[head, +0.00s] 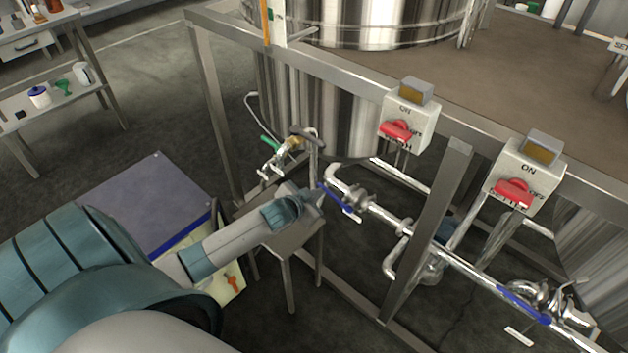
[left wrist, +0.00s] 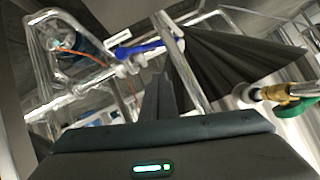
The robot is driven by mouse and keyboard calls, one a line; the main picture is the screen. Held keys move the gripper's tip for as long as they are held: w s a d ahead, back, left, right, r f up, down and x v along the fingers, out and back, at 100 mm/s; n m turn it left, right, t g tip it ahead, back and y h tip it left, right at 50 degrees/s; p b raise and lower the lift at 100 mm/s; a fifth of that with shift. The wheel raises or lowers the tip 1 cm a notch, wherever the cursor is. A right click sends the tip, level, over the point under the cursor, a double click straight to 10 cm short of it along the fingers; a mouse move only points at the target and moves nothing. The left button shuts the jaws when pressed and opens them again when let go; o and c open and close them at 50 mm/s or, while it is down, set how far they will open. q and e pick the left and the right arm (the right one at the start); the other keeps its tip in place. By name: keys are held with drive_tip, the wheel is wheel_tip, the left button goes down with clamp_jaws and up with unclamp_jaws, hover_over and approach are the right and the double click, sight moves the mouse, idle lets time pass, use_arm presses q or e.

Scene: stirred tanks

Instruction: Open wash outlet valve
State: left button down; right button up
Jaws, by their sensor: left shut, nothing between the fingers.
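A valve with a blue lever (head: 341,204) sits on the steel pipe below the left switch box. My left gripper (head: 314,196) is shut and empty, with its tip close to the upper end of this lever. I cannot tell whether they touch. In the left wrist view, the shut fingers (left wrist: 161,98) point up toward a blue lever (left wrist: 138,50) on the pipework. A second blue-lever valve (head: 523,305) is farther right on the same pipe run. I cannot read which valve is the wash outlet. My right gripper is out of view.
A brass valve with a green handle (head: 270,145) is just beyond my left wrist; its green handle also shows in the left wrist view (left wrist: 297,107). Steel frame posts (head: 428,235) and two switch boxes with red knobs (head: 397,130) (head: 513,192) stand around the pipes.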

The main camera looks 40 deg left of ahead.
use_arm(q)
drive_tip(key=shift+v, duration=1)
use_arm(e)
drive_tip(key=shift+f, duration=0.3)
